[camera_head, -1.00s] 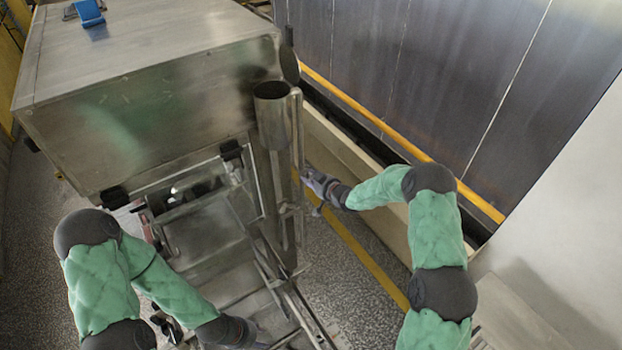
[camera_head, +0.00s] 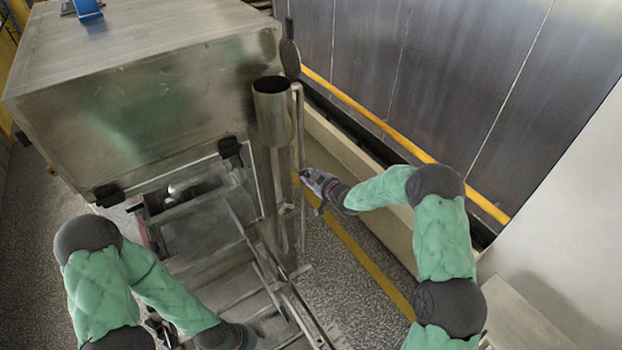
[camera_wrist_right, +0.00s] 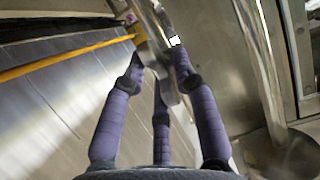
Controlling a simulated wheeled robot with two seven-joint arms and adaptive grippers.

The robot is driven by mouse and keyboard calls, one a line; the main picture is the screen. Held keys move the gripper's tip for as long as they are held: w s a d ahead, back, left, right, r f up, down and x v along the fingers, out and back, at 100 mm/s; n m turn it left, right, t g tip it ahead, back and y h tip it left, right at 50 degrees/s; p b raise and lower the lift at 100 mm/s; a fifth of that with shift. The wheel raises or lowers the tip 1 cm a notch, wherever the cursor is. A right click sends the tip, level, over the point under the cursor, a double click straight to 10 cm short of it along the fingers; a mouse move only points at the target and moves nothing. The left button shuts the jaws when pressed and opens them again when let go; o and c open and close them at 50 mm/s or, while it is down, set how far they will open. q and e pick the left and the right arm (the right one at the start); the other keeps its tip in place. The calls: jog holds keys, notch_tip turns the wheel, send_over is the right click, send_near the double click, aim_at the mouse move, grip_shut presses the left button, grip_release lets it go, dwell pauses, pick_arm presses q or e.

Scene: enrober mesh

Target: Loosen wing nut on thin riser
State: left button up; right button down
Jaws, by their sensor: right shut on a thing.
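The thin riser (camera_head: 299,135) is a slim upright metal pipe just right of a wider open-topped tube (camera_head: 272,105). My right gripper (camera_head: 313,181) reaches in from the right at the riser's middle height. In the right wrist view, its purple fingers (camera_wrist_right: 158,62) are shut around a small metal part by a shiny pipe (camera_wrist_right: 147,20). The fingers cover most of that part, so the wing nut's shape cannot be made out. My left arm's dark wrist (camera_head: 225,336) is at the bottom edge of the head view; its fingers do not show.
A large steel box housing (camera_head: 150,90) stands left of the riser, with metal rails (camera_head: 270,285) below. A beige ledge (camera_head: 345,150) and yellow strip run behind my right arm.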

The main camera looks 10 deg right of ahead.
jog(key=c, duration=1.1)
grip_release()
jog(key=shift+d, duration=0.2)
jog(key=shift+c, duration=0.2)
jog(key=v, duration=1.2)
jog(key=shift+f, duration=0.1)
